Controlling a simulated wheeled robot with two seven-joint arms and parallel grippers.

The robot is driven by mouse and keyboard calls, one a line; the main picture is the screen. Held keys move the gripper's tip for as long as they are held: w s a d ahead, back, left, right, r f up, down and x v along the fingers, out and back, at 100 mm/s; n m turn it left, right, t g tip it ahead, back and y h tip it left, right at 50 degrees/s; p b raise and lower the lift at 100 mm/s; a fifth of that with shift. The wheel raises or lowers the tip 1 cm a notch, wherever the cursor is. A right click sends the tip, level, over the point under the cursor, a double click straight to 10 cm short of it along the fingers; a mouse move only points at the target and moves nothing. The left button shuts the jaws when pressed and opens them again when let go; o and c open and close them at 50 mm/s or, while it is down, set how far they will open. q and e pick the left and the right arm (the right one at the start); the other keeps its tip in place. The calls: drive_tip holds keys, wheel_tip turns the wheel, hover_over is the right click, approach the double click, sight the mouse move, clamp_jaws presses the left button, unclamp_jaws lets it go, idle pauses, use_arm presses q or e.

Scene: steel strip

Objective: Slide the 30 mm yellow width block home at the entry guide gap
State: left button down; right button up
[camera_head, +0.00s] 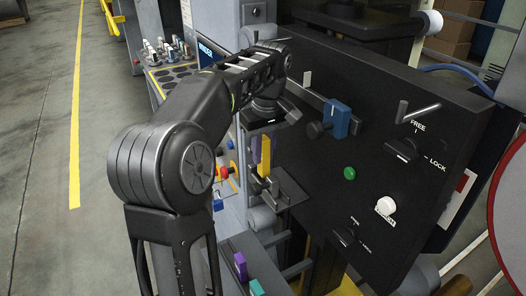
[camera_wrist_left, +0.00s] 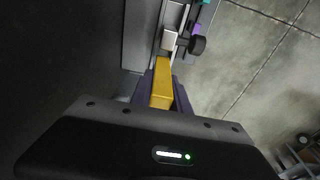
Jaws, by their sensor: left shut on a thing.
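The yellow width block (camera_wrist_left: 161,88) is held between the fingers of my left gripper (camera_wrist_left: 164,100). In the head view the yellow block (camera_head: 265,154) hangs upright below my left gripper (camera_head: 262,138), beside the dark panel. In the left wrist view its far end points at a pale block-like part (camera_wrist_left: 169,40) of the guide, close to it. I cannot tell whether they touch. The guide fittings (camera_head: 283,188) show just below the block in the head view. My right gripper is in neither view.
The dark panel (camera_head: 320,90) carries a blue block (camera_head: 336,119), a green button (camera_head: 349,173), a white knob (camera_head: 386,205) and FREE/LOCK levers (camera_head: 402,150). Purple (camera_head: 240,266) and teal (camera_head: 257,288) blocks sit low in front. A black knob (camera_wrist_left: 198,45) stands beside the guide.

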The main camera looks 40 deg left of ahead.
sight(263, 163)
use_arm(q)
drive_tip(key=shift+f+b, duration=1.35)
drive_tip(key=shift+f, duration=0.55)
drive_tip(key=c, duration=1.2)
unclamp_jaws()
drive_tip(key=shift+o, duration=0.2)
